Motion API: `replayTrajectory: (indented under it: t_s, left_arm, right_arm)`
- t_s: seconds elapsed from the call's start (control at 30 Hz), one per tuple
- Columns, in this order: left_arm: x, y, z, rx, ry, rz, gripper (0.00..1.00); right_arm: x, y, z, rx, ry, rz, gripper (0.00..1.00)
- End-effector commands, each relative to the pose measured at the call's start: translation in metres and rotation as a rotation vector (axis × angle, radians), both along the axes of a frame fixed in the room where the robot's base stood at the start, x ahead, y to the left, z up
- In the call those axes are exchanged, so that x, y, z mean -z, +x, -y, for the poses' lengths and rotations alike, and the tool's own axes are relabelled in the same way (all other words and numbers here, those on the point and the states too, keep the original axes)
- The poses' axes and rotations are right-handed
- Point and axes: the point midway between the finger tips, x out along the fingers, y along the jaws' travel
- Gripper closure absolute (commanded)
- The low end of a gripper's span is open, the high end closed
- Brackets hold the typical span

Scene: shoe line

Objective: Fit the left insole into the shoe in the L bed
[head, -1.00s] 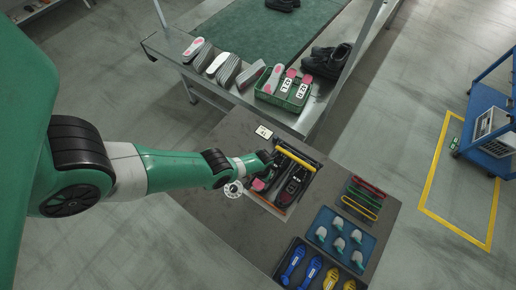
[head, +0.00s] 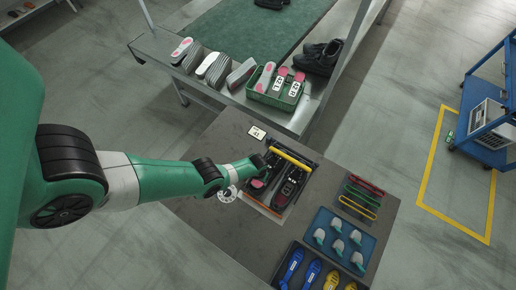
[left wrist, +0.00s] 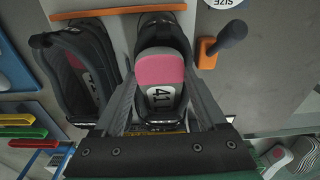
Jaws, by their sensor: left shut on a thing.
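The left insole (left wrist: 158,70), with a pink heel and a white 41 label, lies in the opening of the left-hand shoe (head: 254,194), which also shows in the left wrist view (left wrist: 163,33). My left gripper (head: 264,167) is over this shoe, shut on the insole, with its fingers on either side in the left wrist view (left wrist: 167,95). How fully the insole is seated is unclear. The other black shoe (head: 289,187) lies alongside, with a pink patch and a 41 label inside; it shows in the left wrist view (left wrist: 80,75). My right gripper is not in view.
A yellow bar (head: 293,157) and an orange bar (head: 263,208) cross the ends of the shoe bed. An orange piece with a dark knob (left wrist: 230,37) stands close beside the shoe. Coloured bands (head: 361,196) and a blue tray (head: 341,240) lie to the right. A green basket (head: 273,98) stands behind.

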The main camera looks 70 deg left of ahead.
Motion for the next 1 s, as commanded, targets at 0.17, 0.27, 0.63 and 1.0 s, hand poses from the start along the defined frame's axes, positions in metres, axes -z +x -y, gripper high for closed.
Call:
replayTrajectory:
  t_s: [0.17, 0.27, 0.63, 1.0]
  left_arm:
    - [0.0, 0.0004, 0.0, 0.0, 0.001, 0.002, 0.88]
    - [0.0, 0.0003, 0.0001, 0.0, 0.001, 0.002, 0.17]
    - [0.0001, -0.0001, 0.0003, -0.001, 0.0, 0.0, 0.0]
    - [-0.0003, -0.0002, 0.0002, -0.001, 0.0, 0.0, 0.0]
  right_arm:
    - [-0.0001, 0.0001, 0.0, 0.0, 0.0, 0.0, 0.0]
    - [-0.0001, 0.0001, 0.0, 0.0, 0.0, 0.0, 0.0]
    - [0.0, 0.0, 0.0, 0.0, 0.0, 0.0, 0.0]
    - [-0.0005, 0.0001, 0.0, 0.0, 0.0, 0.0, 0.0]
